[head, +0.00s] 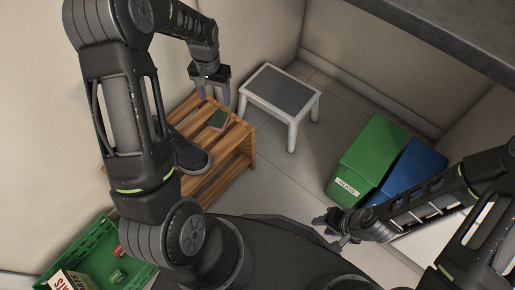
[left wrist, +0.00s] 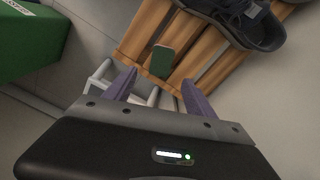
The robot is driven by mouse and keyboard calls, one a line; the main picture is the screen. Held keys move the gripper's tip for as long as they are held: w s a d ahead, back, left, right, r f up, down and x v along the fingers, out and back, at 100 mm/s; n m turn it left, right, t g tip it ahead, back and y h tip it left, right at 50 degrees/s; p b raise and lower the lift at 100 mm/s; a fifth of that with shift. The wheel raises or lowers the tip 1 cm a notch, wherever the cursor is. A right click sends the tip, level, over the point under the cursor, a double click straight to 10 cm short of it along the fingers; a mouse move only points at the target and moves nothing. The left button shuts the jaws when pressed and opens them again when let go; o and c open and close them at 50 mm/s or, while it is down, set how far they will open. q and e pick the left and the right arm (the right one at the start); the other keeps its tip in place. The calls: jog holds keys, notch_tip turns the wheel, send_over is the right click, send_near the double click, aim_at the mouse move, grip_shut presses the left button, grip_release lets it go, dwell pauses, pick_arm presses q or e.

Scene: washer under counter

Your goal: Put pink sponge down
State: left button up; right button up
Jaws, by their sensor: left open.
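The sponge (head: 218,120) lies on the slatted top of a wooden rack (head: 240,140). Its green face is up, with a thin pinkish edge in the head view. My left gripper (head: 214,95) is open above the rack, close to the sponge and apart from it. In the left wrist view the sponge (left wrist: 159,61) shows beyond and between the spread purple fingers of my left gripper (left wrist: 157,84), with nothing held. My right gripper (head: 333,224) is low at the right, away from the rack; its jaws are too small to tell.
Dark shoes (left wrist: 247,20) stand on the rack beside the sponge. A white stool with a grey top (head: 281,88) is behind the rack. A green bin (head: 368,155) and a blue bin (head: 418,170) stand right. A green crate (head: 95,258) holds items at lower left.

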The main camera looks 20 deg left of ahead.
pick_arm(q)
jog(key=s+d+f+h, duration=0.2)
jog(key=s+d+f, duration=0.1)
jog(key=d+f, duration=0.6)
jog(key=s+d+f+h, duration=0.1)
jog(key=s+d+f, duration=0.2)
jog(key=s+d, duration=0.5)
jog(key=s+d+f+t+h, duration=0.1)
jog(key=s+d+f, duration=0.3)
jog(key=s+d, duration=0.5)
jog(key=d, duration=0.2)
jog(key=shift+d+n, duration=0.35)
jog(key=shift+n, duration=0.05)
notch_tip(320, 180, up, 25)
jog(key=p, duration=2.4)
jog(key=shift+s+d+f+p, duration=0.2)
jog(key=shift+s+d+p, duration=0.1)
jog(key=shift+d+p, duration=0.05)
jog(key=shift+a, duration=0.1)
